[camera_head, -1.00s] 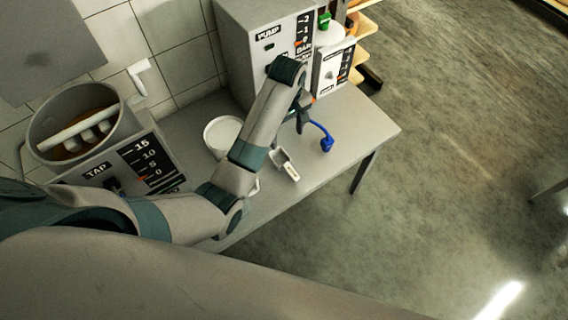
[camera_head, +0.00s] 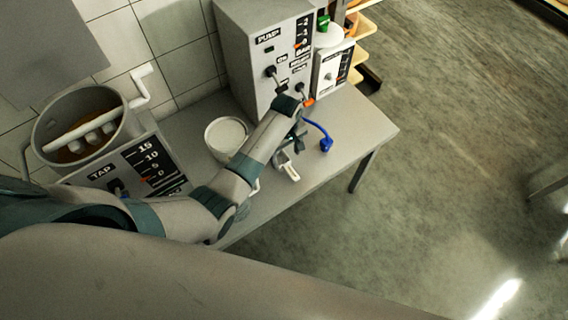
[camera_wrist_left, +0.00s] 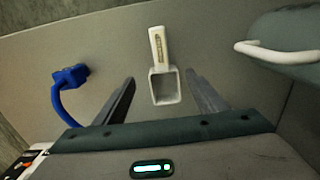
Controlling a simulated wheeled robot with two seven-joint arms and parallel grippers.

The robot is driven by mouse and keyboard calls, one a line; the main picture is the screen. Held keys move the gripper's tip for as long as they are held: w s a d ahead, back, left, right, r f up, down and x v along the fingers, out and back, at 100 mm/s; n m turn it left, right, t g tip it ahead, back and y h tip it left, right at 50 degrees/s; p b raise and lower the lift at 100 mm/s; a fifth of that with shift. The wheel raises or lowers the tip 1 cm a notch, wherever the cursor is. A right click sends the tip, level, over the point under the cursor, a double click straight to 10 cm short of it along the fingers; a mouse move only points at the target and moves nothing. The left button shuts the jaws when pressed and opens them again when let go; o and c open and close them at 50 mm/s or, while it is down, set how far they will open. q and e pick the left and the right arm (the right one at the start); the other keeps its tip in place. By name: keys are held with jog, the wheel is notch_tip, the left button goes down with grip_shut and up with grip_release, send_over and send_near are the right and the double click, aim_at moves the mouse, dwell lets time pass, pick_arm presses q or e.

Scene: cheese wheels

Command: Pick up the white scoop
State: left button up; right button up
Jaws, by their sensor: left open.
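The white scoop (camera_wrist_left: 165,86) lies on the grey table (camera_wrist_left: 110,38) in the left wrist view, its handle pointing away from my gripper and its square bowl nearest. In the head view the scoop (camera_head: 291,173) shows near the table's front edge, partly hidden by my gripper. My left gripper (camera_wrist_left: 163,90) is open, with one finger on each side of the scoop's bowl in the picture. The fingers look apart from the scoop; the height between them is hard to tell. My right gripper is not in view.
A blue plug on a cable (camera_head: 326,143) lies right of the scoop. A round white-rimmed container (camera_head: 226,132) with a handle stands left of it. A PUMP box (camera_head: 262,50) stands behind, a TAP box with a pot (camera_head: 84,125) at the left.

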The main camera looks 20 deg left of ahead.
aim_at(284, 162)
pick_arm(q)
jog(key=shift+s+a+f+p, duration=0.1)
jog(key=shift+a+f+p, duration=0.05)
jog(key=shift+f+p, duration=0.3)
notch_tip(284, 162, down, 3)
jog(key=shift+s+a+r, duration=0.1)
jog(key=shift+f+p, duration=0.3)
jog(key=shift+f, duration=0.45)
jog(key=c, duration=1.1)
